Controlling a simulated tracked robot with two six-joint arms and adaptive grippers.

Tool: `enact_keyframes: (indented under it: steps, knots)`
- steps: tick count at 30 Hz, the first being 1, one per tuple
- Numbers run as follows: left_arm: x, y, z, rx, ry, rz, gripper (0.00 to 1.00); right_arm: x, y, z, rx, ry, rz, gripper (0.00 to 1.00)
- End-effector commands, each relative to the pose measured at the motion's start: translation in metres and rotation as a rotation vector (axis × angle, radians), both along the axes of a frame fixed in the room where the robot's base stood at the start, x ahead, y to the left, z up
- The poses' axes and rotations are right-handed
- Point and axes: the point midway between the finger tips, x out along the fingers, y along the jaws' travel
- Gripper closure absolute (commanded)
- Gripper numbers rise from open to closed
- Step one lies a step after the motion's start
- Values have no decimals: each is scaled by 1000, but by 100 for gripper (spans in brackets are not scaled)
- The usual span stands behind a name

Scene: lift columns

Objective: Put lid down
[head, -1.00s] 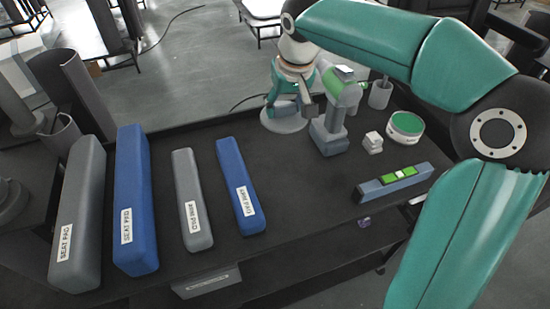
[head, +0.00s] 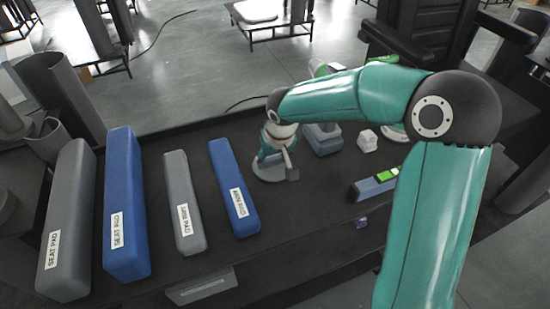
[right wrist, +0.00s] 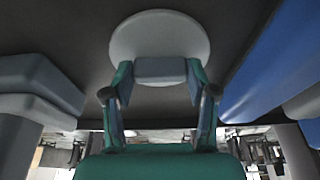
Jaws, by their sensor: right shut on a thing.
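The lid (head: 273,172) is a flat grey disc low at the dark bench top, between the blue pad and the power tool. My right gripper (head: 272,152) points down over it from above. In the right wrist view the two fingers (right wrist: 160,82) close on a grey block-shaped handle, and the round lid (right wrist: 160,35) lies beyond it. The lid looks flat to the bench; I cannot tell whether it touches. My left gripper is in neither view.
Left of the lid lie a blue pad (head: 230,180), a grey pad (head: 182,195) and two longer seat pads (head: 125,200). Right are a power tool's base (head: 323,140), a white block (head: 367,141) and a spirit level (head: 368,189). Bare bench (head: 300,200) lies in front of the lid.

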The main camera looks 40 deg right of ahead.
Motion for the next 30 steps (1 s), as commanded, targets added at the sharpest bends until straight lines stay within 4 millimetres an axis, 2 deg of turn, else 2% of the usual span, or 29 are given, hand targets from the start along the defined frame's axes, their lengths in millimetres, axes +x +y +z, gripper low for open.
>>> enact_keyframes:
  steps: [11, 12, 16, 26, 30]
  knots:
    - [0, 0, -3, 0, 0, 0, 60, 0, 0, -6, 1, -1, 0, 77]
    - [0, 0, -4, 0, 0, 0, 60, 0, 0, -7, 1, -1, 0, 41]
    - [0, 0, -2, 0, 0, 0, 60, 0, 0, -5, 1, 0, 1, 19]
    - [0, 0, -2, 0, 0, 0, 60, 0, 0, -5, 1, 0, 0, 18]
    - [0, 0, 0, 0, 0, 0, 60, -1, 0, 1, 0, -3, 0, 18]
